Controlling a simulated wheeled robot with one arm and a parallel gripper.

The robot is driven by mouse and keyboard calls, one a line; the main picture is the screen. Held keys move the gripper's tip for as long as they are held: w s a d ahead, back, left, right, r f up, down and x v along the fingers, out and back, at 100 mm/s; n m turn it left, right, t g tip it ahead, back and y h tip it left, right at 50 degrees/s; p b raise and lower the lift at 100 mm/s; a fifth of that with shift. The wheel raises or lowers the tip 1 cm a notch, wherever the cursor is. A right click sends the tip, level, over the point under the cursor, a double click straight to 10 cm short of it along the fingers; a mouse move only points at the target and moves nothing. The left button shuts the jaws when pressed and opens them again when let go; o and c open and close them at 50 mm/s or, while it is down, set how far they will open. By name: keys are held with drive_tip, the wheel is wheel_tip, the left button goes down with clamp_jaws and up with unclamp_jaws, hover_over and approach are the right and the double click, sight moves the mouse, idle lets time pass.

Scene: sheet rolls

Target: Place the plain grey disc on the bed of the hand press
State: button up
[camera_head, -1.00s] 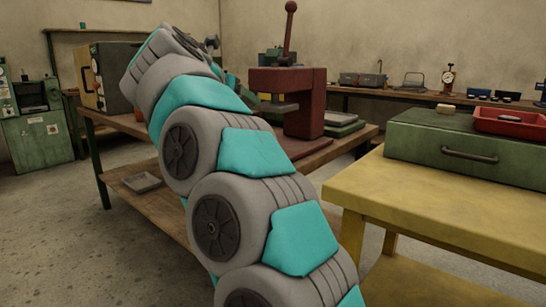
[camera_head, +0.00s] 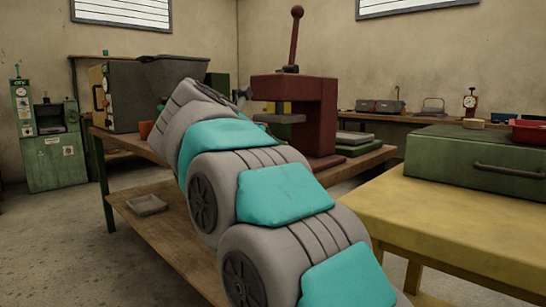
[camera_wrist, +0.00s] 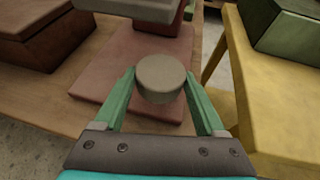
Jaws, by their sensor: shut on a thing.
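The plain grey disc (camera_wrist: 160,78) is held between the two green fingers of my gripper (camera_wrist: 160,88) in the wrist view. It appears above the reddish base plate of the hand press (camera_wrist: 132,66); whether it touches is unclear. In the head view the dark red press (camera_head: 318,108) stands upright on the wooden bench, with a lever and a grey plate (camera_head: 280,118) under its upper arm. My arm hides the gripper and disc in the head view.
The wooden bench (camera_head: 345,172) also carries a large grey machine (camera_head: 120,95) and stacked plates (camera_head: 360,142) beside the press. A yellow table (camera_head: 450,215) with a green case (camera_head: 465,165) stands close on the right. A gap shows between them.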

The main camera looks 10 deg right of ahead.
drive_tip(key=w, duration=0.2)
drive_tip(key=w+d, duration=0.1)
drive_tip(key=w, duration=0.2)
drive_tip(key=w+p, duration=0.1)
drive_tip(key=w, duration=0.1)
drive_tip(key=shift+w+d+f, duration=0.15)
drive_tip(key=shift+w+f, duration=0.15)
drive_tip(key=shift+f, duration=0.1)
drive_tip(key=shift+s+d+f+b, duration=0.1)
drive_tip(key=shift+f+b, duration=0.4)
drive_tip(key=shift+f, duration=1.25)
drive_tip(key=shift+f, duration=0.15)
drive_tip(key=o, duration=1.3)
drive_tip(key=shift+o, duration=0.2)
